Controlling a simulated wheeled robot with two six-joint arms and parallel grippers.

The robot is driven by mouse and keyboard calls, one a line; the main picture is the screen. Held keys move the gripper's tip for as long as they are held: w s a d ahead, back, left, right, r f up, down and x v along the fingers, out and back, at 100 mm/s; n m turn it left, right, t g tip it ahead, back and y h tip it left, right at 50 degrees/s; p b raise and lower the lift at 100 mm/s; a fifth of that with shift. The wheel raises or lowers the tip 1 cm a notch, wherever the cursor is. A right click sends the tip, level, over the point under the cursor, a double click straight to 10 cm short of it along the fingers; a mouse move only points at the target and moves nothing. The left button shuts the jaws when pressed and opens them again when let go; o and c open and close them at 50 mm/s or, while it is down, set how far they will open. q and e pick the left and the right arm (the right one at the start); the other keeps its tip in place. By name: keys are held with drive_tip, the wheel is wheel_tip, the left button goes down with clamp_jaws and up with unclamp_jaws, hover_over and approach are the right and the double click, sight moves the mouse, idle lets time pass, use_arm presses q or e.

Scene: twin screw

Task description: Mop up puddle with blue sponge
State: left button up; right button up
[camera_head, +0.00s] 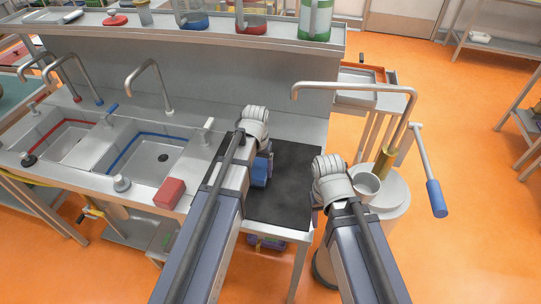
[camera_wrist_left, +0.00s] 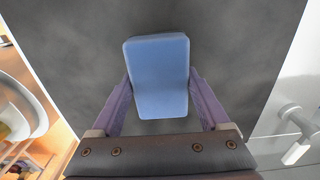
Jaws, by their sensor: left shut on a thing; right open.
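The blue sponge (camera_head: 260,173) is between the jaws of my left gripper (camera_head: 263,168), over the black mat (camera_head: 292,180) on the counter. In the left wrist view the sponge (camera_wrist_left: 158,75) is gripped on both sides by the purple fingers, with the dark mat behind it. I cannot tell whether the sponge touches the mat. I cannot make out a clear puddle; the mat shows only faint lighter smears. My right gripper (camera_head: 317,194) is open at the mat's right edge, its fingers mostly hidden by its own wrist.
A red block (camera_head: 169,193) lies on the counter's front edge, left of my left arm. Two sinks with blue (camera_head: 150,157) and red (camera_head: 65,141) trim are at left. A shelf with jugs runs behind.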

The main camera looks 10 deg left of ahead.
use_arm(q)
drive_tip(key=shift+r+p, duration=3.55)
drive_tip(key=shift+r, duration=0.2)
wheel_tip(320, 180, down, 3)
drive_tip(key=b, duration=0.2)
drive_tip(key=shift+r+b, duration=0.1)
drive_tip(key=shift+b, duration=0.3)
drive_tip(key=shift+r, duration=0.15)
